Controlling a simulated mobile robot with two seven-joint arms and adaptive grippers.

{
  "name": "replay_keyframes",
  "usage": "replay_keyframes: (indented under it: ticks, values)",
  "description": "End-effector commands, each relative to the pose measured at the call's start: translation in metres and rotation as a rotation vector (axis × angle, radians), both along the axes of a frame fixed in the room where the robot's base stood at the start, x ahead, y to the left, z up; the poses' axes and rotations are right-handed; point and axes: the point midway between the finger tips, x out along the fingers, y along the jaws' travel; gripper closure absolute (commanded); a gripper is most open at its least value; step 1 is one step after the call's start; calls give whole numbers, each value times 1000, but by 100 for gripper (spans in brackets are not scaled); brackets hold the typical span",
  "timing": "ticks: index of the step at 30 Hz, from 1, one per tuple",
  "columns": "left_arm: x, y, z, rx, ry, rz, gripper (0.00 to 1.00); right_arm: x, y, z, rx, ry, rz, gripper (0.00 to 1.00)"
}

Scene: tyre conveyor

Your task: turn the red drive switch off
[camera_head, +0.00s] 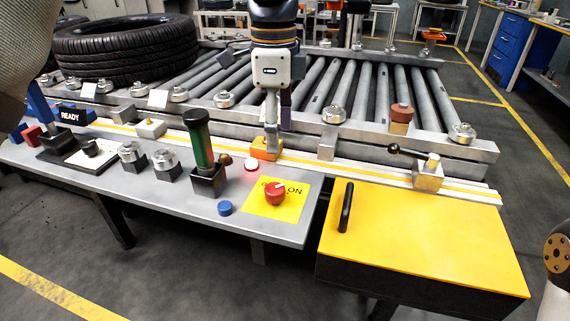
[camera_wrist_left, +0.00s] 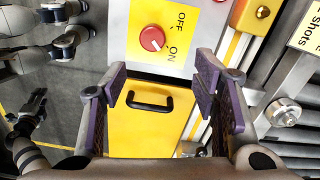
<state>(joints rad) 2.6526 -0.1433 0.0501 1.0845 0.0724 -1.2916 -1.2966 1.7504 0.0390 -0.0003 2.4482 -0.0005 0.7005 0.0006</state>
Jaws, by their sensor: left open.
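The red drive switch (camera_head: 275,193) is a round knob on a yellow plate (camera_head: 296,205) marked OFF and ON. Its white mark points toward ON. The knob also shows in the left wrist view (camera_wrist_left: 152,38), above the space between my fingertips as pictured. My left gripper (camera_head: 271,148) hangs from the top of the head view, behind the switch and apart from it. In the left wrist view its purple-padded fingers (camera_wrist_left: 161,76) are spread and empty. Part of my right arm shows at the head view's right edge; its gripper's state is unclear.
A yellow-topped box (camera_head: 430,240) with a black handle (camera_head: 346,207) stands right of the switch. Conveyor rollers (camera_head: 400,95) and a tyre (camera_head: 125,45) lie behind.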

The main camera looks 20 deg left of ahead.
Motion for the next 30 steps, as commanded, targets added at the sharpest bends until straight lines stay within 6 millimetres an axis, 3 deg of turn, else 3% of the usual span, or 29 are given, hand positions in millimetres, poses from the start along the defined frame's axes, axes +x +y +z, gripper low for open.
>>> replay_keyframes:
  ticks: [12, 15, 26, 30]
  values:
    - [-2, 0, -93, 2, 3, 3, 46, 2, 0, 4, 0, -8, 0, 60]
    - [-2, 0, -108, 1, 2, 2, 46, 2, 0, 3, 0, -7, 0, 60]
    - [-1, 0, -119, 0, -1, 3, 46, 2, 0, 3, 0, -8, 0, 60]
    - [-1, 0, -118, 0, -1, 4, 75, 2, 0, 3, 0, -8, 0, 60]
